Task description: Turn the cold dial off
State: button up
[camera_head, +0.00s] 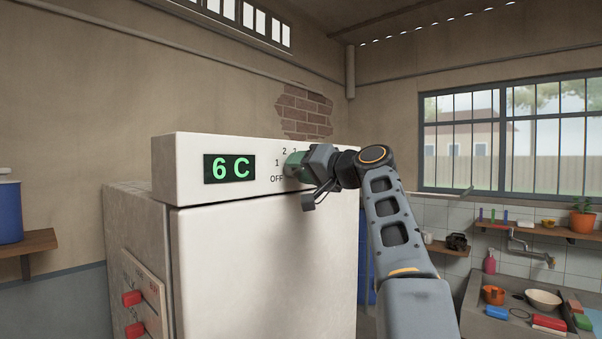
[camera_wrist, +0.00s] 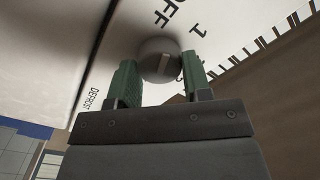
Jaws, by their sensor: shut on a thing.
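The cold dial (camera_wrist: 158,62) is a round grey knob on the white control panel (camera_head: 261,185) of the fridge. In the wrist view it sits between the two green fingers of my gripper (camera_wrist: 160,80), which is shut on it. OFF (camera_wrist: 168,14) and 1 are printed above it there, and DEFROST at its lower left. I cannot tell surely which mark the dial points at. In the head view my gripper (camera_head: 297,165) reaches the panel from the right and hides the dial. The labels OFF, 1 and 2 show beside it. The display (camera_head: 229,168) reads 6 C in green.
Red switches (camera_head: 132,298) are on the fridge's left side. A blue container (camera_head: 10,210) stands on a shelf at the left. At the right, a counter holds a white bowl (camera_head: 543,299) and several small items. A barred window is above it.

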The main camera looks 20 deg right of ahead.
jog(key=shift+n, duration=0.9)
jog(key=o, duration=0.9)
jog(key=b+v, duration=0.3)
jog(key=v, duration=1)
jog(key=shift+s+d, duration=0.1)
jog(key=shift+s, duration=0.3)
